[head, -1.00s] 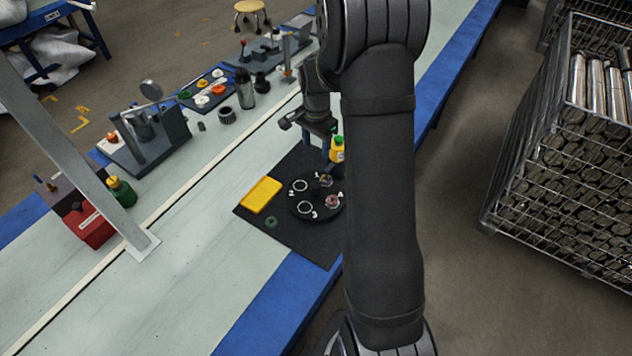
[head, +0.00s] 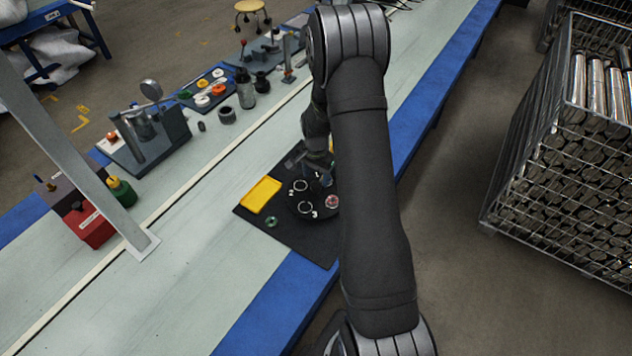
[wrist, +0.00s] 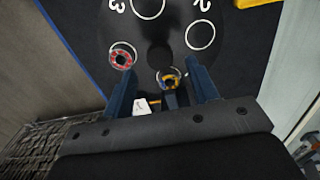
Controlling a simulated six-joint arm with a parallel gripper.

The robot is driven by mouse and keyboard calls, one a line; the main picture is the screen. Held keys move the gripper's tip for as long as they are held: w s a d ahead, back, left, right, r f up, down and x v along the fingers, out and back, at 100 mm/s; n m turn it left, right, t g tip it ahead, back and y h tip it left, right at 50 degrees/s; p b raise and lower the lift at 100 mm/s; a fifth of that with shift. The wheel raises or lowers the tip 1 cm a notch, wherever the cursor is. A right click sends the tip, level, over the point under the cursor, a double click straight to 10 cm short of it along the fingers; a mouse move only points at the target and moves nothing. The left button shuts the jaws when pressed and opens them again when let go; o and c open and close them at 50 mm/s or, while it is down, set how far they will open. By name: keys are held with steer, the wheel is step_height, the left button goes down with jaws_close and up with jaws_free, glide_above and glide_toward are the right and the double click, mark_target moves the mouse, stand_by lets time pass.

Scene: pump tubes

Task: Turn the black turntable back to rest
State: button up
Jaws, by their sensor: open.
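The black turntable (head: 318,203) lies on the black mat. It has white numbered circles, and a pink-red ring part (head: 332,201) sits on it. In the wrist view the turntable (wrist: 176,22) fills the upper middle, with the red ring part (wrist: 121,57) left of its dark hub. My gripper (head: 318,176) is low over the turntable's far side, its tips partly hidden in the head view. In the wrist view my gripper (wrist: 163,84) is open, its two blue fingers either side of a small yellow-and-blue part (wrist: 168,78). I cannot tell whether they touch anything.
A yellow tray (head: 261,195) and a green ring (head: 271,222) lie on the mat (head: 310,247) left of the turntable. Several fixtures, bottles and a red box (head: 92,227) stand along the bench's far side. The bench's near left is clear.

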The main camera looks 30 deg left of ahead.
mark_target(316, 184)
steer(key=shift+f, duration=1.8)
jaws_close()
